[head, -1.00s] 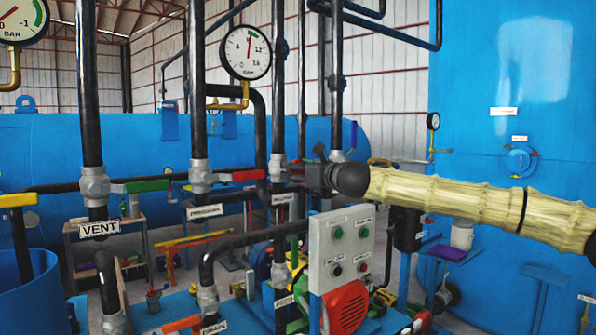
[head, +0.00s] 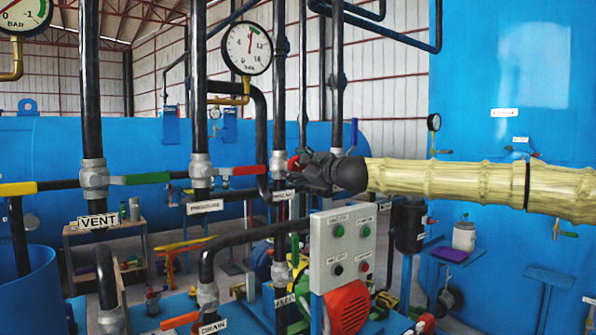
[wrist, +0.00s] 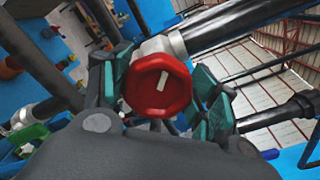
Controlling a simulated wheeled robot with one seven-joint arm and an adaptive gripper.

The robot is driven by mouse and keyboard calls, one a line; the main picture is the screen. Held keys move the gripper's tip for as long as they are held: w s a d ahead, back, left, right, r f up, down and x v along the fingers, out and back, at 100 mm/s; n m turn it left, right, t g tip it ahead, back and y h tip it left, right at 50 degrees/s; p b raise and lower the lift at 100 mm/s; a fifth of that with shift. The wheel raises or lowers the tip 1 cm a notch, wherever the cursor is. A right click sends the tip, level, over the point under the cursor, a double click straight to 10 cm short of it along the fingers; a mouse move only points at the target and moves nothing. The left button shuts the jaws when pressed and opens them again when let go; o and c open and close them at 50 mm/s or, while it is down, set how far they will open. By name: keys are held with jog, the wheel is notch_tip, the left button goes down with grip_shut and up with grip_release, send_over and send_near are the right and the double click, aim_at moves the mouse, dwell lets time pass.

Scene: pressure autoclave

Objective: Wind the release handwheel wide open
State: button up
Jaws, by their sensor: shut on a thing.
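The release handwheel (wrist: 160,84) is a red, lobed knob with a white mark on its face. In the wrist view it sits between my gripper's teal-padded fingers, with the mark tilted slightly right of vertical. My gripper (head: 296,168) is shut on it, with a finger on each side. In the head view only a small red part of the handwheel (head: 292,163) shows beside the dark fingers. It is on a grey valve body (head: 278,160) on a black vertical pipe. My fingers hide most of the wheel there.
A red lever (head: 249,170) and a green lever (head: 147,179) stick out from valves to the left. A grey button panel (head: 343,250) stands just below my arm. A round gauge (head: 247,50) hangs above. A big blue tank (head: 515,80) fills the right.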

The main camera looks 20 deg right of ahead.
jog(key=n+b, duration=0.1)
jog(key=n, duration=0.2)
jog(key=n+b, duration=0.1)
jog(key=n, duration=0.2)
jog(key=shift+a+f+n+b, duration=0.1)
jog(key=shift+f+n+b, duration=0.1)
jog(key=shift+n+b, duration=0.15)
jog(key=n+b, duration=0.2)
jog(key=n, duration=0.1)
jog(key=shift+f+n, duration=0.15)
jog(key=shift+n, duration=0.1)
jog(key=n+b, duration=0.1)
jog(key=n, duration=0.2)
jog(key=shift+f+n+b, duration=0.15)
jog(key=shift+n+b, duration=0.15)
jog(key=shift+b, duration=0.1)
jog(key=n+b, duration=0.1)
jog(key=n, duration=0.2)
jog(key=n+b, duration=0.2)
jog(key=n, duration=0.1)
jog(key=shift+d+f, duration=0.15)
jog(key=shift+d, duration=0.05)
jog(key=n+b, duration=0.1)
jog(key=n, duration=0.5)
jog(key=shift+d, duration=0.15)
jog(key=shift+w+n, duration=0.1)
jog(key=shift+n, duration=0.3)
jog(key=o, duration=1)
jog(key=shift+o, duration=0.2)
